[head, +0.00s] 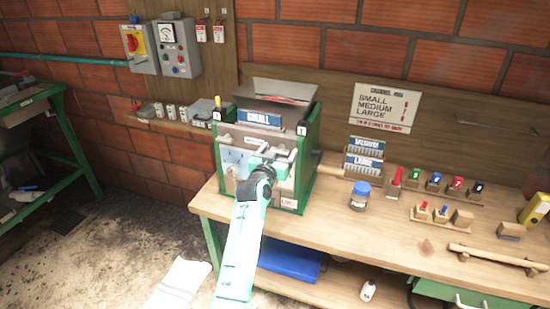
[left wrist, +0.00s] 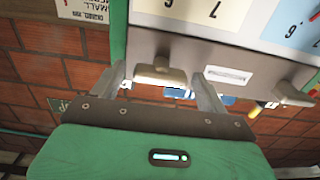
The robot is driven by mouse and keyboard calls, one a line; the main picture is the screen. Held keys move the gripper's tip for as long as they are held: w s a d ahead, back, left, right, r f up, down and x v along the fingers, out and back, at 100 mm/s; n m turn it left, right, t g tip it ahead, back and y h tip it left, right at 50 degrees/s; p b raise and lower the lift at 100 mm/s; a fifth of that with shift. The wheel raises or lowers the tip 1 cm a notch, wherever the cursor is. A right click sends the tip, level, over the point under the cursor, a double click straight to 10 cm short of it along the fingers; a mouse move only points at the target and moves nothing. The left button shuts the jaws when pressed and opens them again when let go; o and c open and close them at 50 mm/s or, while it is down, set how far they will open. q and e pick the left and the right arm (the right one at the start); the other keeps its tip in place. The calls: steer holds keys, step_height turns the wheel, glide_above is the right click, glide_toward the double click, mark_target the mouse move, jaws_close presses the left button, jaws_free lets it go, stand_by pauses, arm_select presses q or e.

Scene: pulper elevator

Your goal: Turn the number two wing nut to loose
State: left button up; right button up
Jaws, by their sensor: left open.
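The green-framed pulper (head: 308,150) stands on the bench's left end, with a pale front plate and a blue "SMALL" sign (head: 259,118). My left gripper (head: 268,158) is at its front and hides part of the plate. In the left wrist view its fingers (left wrist: 160,82) are open, one on either side of a pale wing-shaped nut (left wrist: 161,73) at the plate's edge. I cannot tell whether they touch it. A second wing-like nut (left wrist: 291,94) shows farther right in that view. No number is readable on either nut. My right gripper is not in view.
Blue "MEDIUM" and "LARGE" plates (head: 364,165) stand in a rack right of the pulper. A blue-lidded jar (head: 360,195) and several coloured tools stand on the wooden bench (head: 325,217).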

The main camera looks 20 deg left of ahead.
arm_select(q)
steer(key=s+b, duration=0.4)
steer(key=s, duration=0.9)
steer(key=shift+s+a, duration=0.25)
steer(key=shift+s, duration=0.1)
steer(key=shift+f, duration=0.1)
